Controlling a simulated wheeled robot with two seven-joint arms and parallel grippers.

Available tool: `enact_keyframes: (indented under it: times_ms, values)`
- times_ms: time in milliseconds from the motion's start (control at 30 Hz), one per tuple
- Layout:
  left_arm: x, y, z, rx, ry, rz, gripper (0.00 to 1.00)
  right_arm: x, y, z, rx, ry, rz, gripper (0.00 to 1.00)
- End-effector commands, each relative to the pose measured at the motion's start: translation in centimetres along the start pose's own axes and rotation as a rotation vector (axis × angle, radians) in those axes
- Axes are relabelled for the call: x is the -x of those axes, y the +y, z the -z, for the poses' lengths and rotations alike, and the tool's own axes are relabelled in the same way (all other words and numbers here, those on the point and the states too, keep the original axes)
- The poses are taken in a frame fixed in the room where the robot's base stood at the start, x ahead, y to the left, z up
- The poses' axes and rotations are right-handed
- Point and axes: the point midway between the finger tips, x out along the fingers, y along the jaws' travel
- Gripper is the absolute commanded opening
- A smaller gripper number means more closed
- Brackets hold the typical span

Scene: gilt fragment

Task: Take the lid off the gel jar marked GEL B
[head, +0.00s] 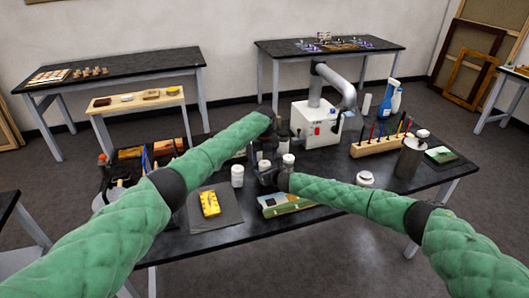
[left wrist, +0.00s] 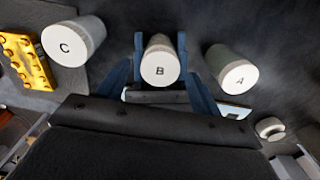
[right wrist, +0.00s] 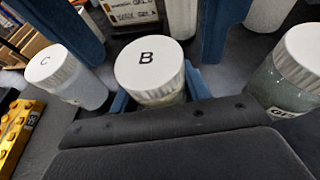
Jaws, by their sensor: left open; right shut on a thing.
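Jar GEL B has a white lid marked B (right wrist: 147,62); the lid also shows in the left wrist view (left wrist: 160,67). My right gripper (right wrist: 158,92) is shut on the jar's body below the lid. My left gripper (left wrist: 160,42) is open above, its blue fingers on either side of the lid; I cannot tell whether they touch it. The lid sits on the jar, which looks upright. Jar C (left wrist: 73,42) stands to the left of B and jar A (left wrist: 232,70) to the right, both lidded. In the head view my arms partly hide jar B.
A yellow object (head: 209,204) lies on a dark mat left of jar C (head: 237,175). A green-edged board (head: 285,204) lies near the front table edge. A white machine (head: 315,124) stands behind, and a wooden tool rack (head: 380,145) is at the right.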

Motion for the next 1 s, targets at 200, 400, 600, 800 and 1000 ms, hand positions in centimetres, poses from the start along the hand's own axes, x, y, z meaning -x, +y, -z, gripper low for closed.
enact_keyframes:
  times_ms: [200,400,600,800,1000]
  values:
    - [-1.25,-0.04,0.06,-0.001,0.001,-0.001,0.65,0.00,0.00,-0.07,0.000,-0.001,0.000,0.00]
    - [-1.36,-0.03,0.05,-0.001,0.000,0.000,0.65,0.00,0.00,-0.07,0.000,-0.001,0.000,0.00]
    - [-1.35,-0.02,0.05,0.000,0.000,0.000,0.41,0.00,0.00,-0.07,0.000,-0.001,0.000,0.00]
    - [-1.34,-0.01,0.04,0.000,0.000,0.000,0.20,0.00,-0.01,-0.06,0.000,-0.001,0.000,0.00]
    - [-1.37,-0.06,0.10,0.077,0.002,0.001,0.19,0.00,-0.02,-0.05,0.000,0.000,0.000,0.00]
